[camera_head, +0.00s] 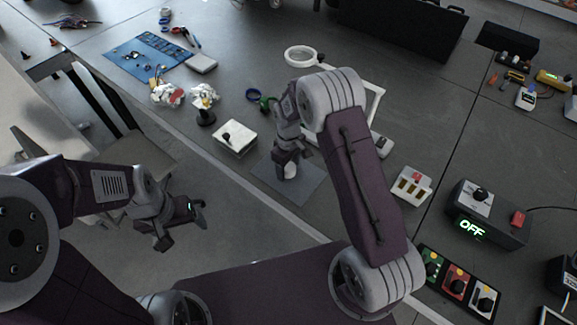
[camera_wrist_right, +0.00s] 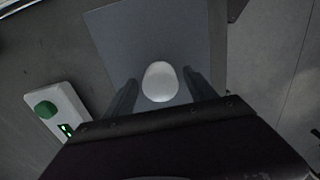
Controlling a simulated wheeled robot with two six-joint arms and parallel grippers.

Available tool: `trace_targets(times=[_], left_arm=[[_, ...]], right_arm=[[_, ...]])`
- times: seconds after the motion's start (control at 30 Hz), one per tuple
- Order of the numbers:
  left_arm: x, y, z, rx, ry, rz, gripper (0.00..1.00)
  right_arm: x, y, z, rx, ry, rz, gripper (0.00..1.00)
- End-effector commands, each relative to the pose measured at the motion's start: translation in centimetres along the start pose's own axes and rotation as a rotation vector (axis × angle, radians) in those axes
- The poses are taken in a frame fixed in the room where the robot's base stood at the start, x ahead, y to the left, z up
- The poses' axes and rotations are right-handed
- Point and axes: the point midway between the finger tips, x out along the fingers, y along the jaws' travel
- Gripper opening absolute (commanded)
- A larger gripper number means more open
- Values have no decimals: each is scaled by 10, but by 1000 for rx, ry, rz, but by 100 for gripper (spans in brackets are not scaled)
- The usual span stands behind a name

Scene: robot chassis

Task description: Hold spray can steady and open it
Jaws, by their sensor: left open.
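The spray can (camera_head: 290,171) shows as a small white shape on a grey mat (camera_head: 308,187) near the table's front edge. In the right wrist view its white rounded top (camera_wrist_right: 159,84) is between the fingers of my right gripper (camera_wrist_right: 160,77). A gap shows on each side of the top, so the fingers look open around it. The can's lower part is hidden. In the head view my right gripper (camera_head: 290,158) points down over the can and partly covers it. My left gripper (camera_head: 181,226) is open and empty, left of the can and off the table's front edge.
A white box with a green button (camera_wrist_right: 57,112) lies beside the mat in the right wrist view. A white square dish (camera_head: 234,138) and a dark stand (camera_head: 205,117) are to the left. A control box reading OFF (camera_head: 485,215) is at the right.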

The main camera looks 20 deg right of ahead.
Motion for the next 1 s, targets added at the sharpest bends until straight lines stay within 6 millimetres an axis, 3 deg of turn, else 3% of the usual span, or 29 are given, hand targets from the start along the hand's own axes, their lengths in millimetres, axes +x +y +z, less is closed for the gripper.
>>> trace_targets(times=[0.27, 0.7, 1.0], left_arm=[[-2, 0, 0, 0, 0, 0, 78], [-6, 0, -1, 0, 0, 0, 78], [-7, 0, -1, 0, 0, 0, 78]], right_arm=[[-9, 0, 0, 0, 2, 1, 65], [-110, 0, 0, 0, 2, 1, 65], [-125, -1, 4, 15, 2, 0, 65]])
